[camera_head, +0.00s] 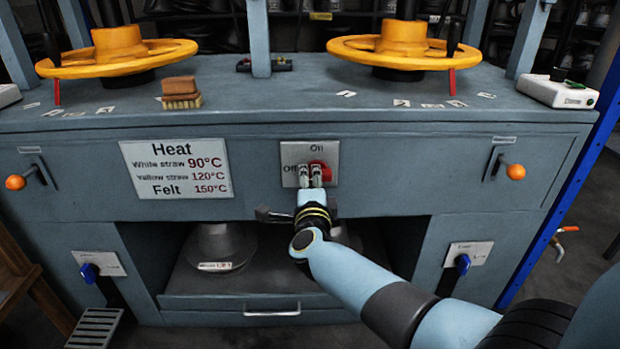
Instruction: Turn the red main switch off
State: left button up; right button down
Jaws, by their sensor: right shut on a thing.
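The red main switch (324,168) sits on a metal plate (293,152) marked "On" at the top and "Off" at the left, on the front of the press. My right gripper (311,174) is at the switch, its fingers closed on it from the front. The fingers cover the left and lower part of the switch, so its exact angle is hard to read. The visible red lies on the right of the fingers. My left gripper is not in view.
A heat sign (176,168) is left of the switch. Orange-knobbed levers (515,172) flank the front, and blue handles (462,263) sit lower down. Yellow handwheels (404,48) stand on top. A metal cone (218,246) stands in the opening below.

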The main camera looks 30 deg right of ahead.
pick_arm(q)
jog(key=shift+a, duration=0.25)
pick_arm(e)
jog(key=shift+f, duration=0.15)
jog(key=c, duration=1.5)
grip_release()
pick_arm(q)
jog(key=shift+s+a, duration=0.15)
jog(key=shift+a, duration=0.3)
pick_arm(e)
jog(key=o, duration=0.3)
jog(key=shift+s+a, duration=0.1)
jog(key=shift+s, duration=0.05)
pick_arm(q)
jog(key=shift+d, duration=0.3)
pick_arm(e)
jog(key=v, duration=1.1)
jog(key=shift+s+a, duration=0.15)
jog(key=shift+s, duration=0.2)
